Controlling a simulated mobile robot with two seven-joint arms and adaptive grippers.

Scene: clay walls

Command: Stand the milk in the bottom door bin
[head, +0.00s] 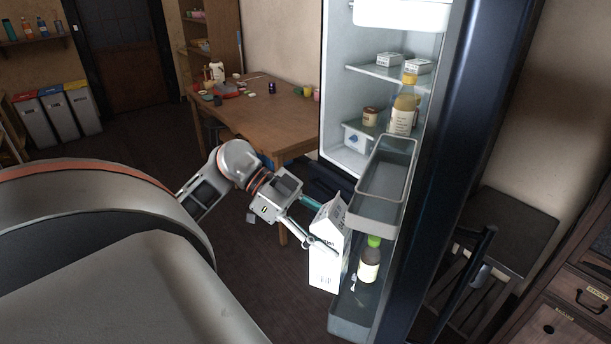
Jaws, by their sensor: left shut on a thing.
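A white milk carton (327,262) is upright, or close to it, in the head view just left of the fridge door. My left gripper (322,240) is shut on the carton, reaching it from the left. The bottom door bin (347,322) is grey and sits low on the open door, at and below the level of the carton's base. I cannot tell whether the carton touches the bin. My right gripper is not in view.
An upper door bin (386,172) above the bottle looks empty. The fridge shelf (372,73) holds cartons, with a yellow-capped bottle (403,108) below. A wooden table (262,118) with small items stands behind my arm. A chair (470,275) is right of the door.

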